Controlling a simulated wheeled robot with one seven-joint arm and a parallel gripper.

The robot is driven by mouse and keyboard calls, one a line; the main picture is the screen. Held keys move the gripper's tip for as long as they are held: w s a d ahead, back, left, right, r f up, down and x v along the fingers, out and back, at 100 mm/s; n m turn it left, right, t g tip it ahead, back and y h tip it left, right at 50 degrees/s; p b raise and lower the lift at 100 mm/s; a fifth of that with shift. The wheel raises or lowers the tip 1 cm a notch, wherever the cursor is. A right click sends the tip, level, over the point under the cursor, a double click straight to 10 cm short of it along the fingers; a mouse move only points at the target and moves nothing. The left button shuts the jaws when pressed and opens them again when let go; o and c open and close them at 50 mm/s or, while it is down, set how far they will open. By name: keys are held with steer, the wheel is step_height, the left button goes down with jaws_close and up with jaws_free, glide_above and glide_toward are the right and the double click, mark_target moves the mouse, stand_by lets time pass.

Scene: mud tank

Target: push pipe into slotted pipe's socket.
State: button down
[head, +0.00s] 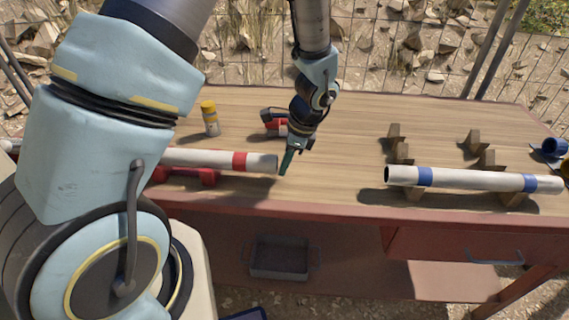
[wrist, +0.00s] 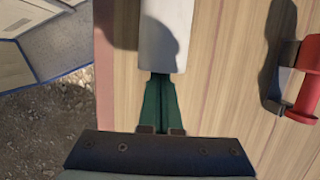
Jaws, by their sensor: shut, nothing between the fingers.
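A white pipe with a red band (head: 195,158) lies at the left, partly hidden behind my arm. Its right end is grey in shade. A second white pipe with two blue bands (head: 475,180) lies at the right, its dark open end facing left. No slot shows clearly on either pipe. My gripper (head: 287,164) has green fingers, shut and empty, pointing down just right of the red-banded pipe's end. In the wrist view, the fingertips (wrist: 159,77) are at the end of a white pipe (wrist: 163,35); whether they touch it is unclear.
The blue-banded pipe rests on wooden cradles (head: 412,193); more cradles (head: 478,145) stand behind. A red support (head: 207,177) is under the red-banded pipe. A yellow-capped bottle (head: 210,118) and a red-and-dark tool (head: 273,124) stand farther back. The tabletop (head: 335,170) between the pipes is clear.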

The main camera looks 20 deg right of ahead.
mark_target(274, 156)
steer(key=w+a, duration=0.1)
steer(key=a, duration=0.1)
steer(key=w+a, duration=0.1)
steer(key=a, duration=0.1)
steer(key=w+a, duration=0.1)
steer(key=a, duration=0.2)
steer(key=shift+w, duration=0.15)
steer(key=shift+d, duration=0.35)
steer(key=d, duration=0.1)
steer(key=s+d+r, duration=0.1)
steer(key=d, duration=0.1)
steer(key=shift+s+d+r, duration=0.2)
steer(key=shift+s+d, duration=0.2)
steer(key=b+v, duration=0.1)
steer(key=v, duration=0.6)
steer(key=a+r+n+h, duration=0.1)
steer(key=a+r+n, duration=0.2)
steer(key=a+n, duration=0.8)
steer(key=s+a+r+n+h, duration=0.1)
steer(key=a+r+n+h, duration=0.1)
steer(key=a+n, duration=0.8)
steer(key=shift+a+r+n, duration=0.4)
steer(key=shift+a+r, duration=0.45)
steer(key=shift+a, duration=0.25)
